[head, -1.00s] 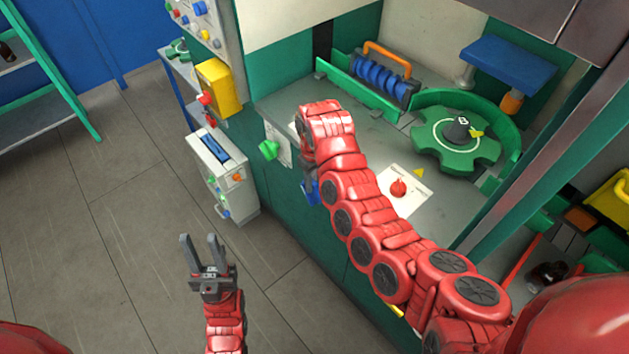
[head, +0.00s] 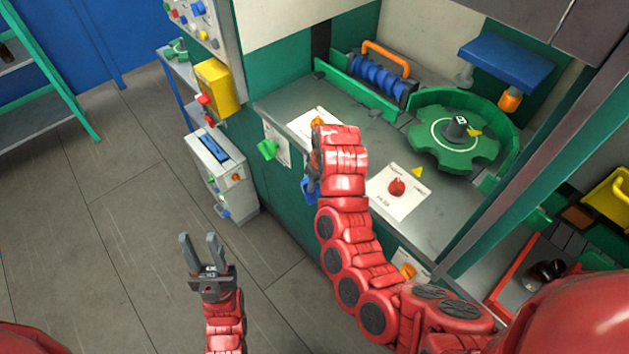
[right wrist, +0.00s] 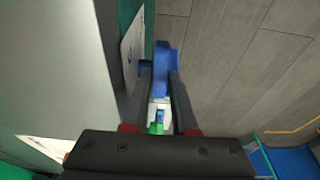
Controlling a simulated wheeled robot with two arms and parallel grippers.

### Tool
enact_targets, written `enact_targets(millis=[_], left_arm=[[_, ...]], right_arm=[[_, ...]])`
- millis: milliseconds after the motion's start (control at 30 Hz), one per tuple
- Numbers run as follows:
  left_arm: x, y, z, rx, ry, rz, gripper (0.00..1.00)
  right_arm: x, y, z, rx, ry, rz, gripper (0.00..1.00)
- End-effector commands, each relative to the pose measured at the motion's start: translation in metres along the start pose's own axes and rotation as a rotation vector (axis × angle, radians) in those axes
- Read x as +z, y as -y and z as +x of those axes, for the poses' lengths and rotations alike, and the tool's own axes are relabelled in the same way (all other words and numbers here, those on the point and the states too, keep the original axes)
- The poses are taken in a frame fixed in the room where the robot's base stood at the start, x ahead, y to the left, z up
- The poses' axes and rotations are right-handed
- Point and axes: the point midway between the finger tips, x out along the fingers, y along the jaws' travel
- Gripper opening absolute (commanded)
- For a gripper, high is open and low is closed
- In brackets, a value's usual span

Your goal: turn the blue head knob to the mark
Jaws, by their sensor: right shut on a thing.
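The blue head knob (head: 309,190) sits on the front face of the green bench, mostly hidden behind my right gripper (head: 312,180) in the head view. In the right wrist view the blue knob (right wrist: 161,75) stands between the two dark fingers of my right gripper (right wrist: 160,88), which is shut on it. A white label (right wrist: 134,45) is on the panel beside the knob; its mark cannot be made out. My left gripper (head: 202,250) is open and empty over the floor at lower left.
A green knob (head: 267,149) is on the same front face to the left. On the bench top are a red knob (head: 397,187) on a white plate, a green star wheel (head: 455,145) and a blue roller (head: 380,77). Grey floor (head: 100,230) is free at left.

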Motion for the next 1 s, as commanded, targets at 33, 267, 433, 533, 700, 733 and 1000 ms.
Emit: enact_targets(millis=[33, 267, 433, 533, 700, 733, 1000], left_arm=[[0.001, 0.000, -0.003, 0.000, 0.000, 0.000, 0.39], [0.004, -0.001, -0.022, 0.000, 0.000, 0.000, 0.39], [0.006, -0.002, -0.036, 0.000, 0.000, 0.000, 0.39], [0.007, -0.002, -0.039, 0.000, 0.000, 0.000, 0.39], [0.006, -0.002, -0.038, 0.000, 0.000, 0.000, 0.39], [0.006, -0.002, -0.038, 0.000, 0.000, 0.000, 0.39], [0.006, -0.002, -0.038, 0.000, 0.000, 0.000, 0.39]], right_arm=[[0.002, 0.002, 0.003, -0.003, -0.029, 0.001, 0.00], [0.012, 0.002, 0.009, -0.004, -0.163, 0.002, 0.00], [0.016, 0.001, 0.009, -0.002, -0.244, -0.001, 0.00], [0.017, 0.001, 0.007, -0.001, -0.267, -0.001, 0.00], [0.017, 0.001, 0.005, -0.001, -0.272, -0.002, 0.00], [0.017, 0.001, 0.005, -0.001, -0.272, -0.002, 0.00], [0.017, 0.001, 0.005, -0.001, -0.271, -0.001, 0.39]])
